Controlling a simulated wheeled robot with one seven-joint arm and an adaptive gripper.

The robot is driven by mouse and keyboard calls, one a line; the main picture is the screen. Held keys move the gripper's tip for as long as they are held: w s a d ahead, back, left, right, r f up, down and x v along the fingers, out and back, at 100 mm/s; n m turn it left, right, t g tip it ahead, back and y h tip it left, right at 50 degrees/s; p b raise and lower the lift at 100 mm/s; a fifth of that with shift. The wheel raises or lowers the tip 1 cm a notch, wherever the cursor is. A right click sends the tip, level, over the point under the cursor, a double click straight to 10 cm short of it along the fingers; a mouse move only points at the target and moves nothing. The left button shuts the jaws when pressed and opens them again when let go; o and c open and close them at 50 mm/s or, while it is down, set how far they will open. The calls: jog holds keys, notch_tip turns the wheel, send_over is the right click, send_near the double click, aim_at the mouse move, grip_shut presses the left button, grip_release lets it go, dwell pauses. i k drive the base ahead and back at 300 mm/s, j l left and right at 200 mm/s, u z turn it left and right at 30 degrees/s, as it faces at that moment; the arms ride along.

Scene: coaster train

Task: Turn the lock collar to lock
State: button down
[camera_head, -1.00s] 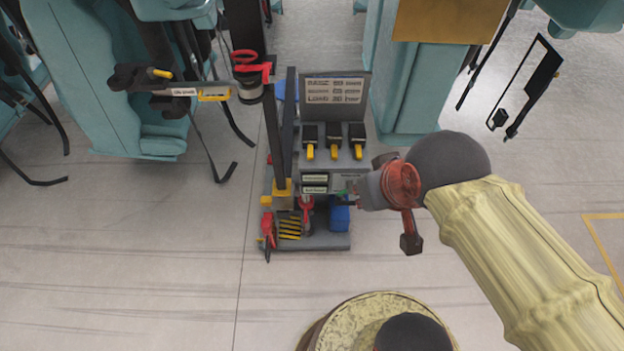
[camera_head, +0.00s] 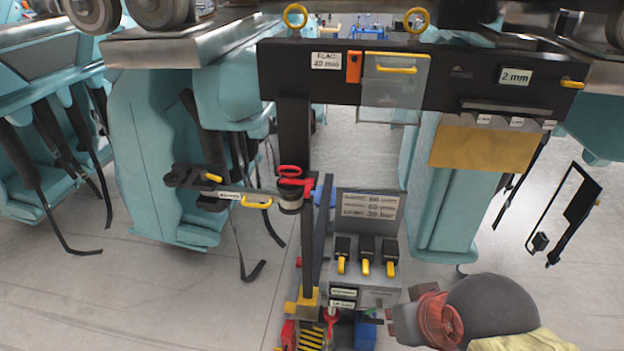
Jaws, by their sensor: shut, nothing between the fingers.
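A red part with a loop and an arm (camera_head: 293,178) sits atop a dark cylinder on the black post; it looks like the lock collar, but I cannot read a label on it. A horizontal bar with yellow handles (camera_head: 222,192) reaches left from it. My gripper (camera_head: 392,316) is at the lower right, beside the grey lever box and well below and right of the red part. It is shut and holds nothing. Its fingertips are small and partly hidden here.
A black beam (camera_head: 440,85) with a clear panel and yellow handles spans the top. A grey box with yellow levers (camera_head: 366,267) stands below a sign (camera_head: 366,205). Teal seats (camera_head: 160,150) hang on both sides. Bare floor shows at lower left.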

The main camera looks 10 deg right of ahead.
aim_at(330, 320)
jog(key=i+j+z, duration=0.25)
jog(key=j, duration=0.25)
jog(key=i+j+z, duration=0.2)
jog(key=j, duration=0.3)
jog(key=i+j+z, duration=0.1)
jog(key=j+z, duration=0.15)
jog(key=j, duration=0.3)
jog(key=j+z, duration=0.2)
jog(key=j, duration=0.4)
jog(key=i+j+z, duration=0.1)
jog(key=j+z, duration=0.15)
jog(key=j, duration=0.35)
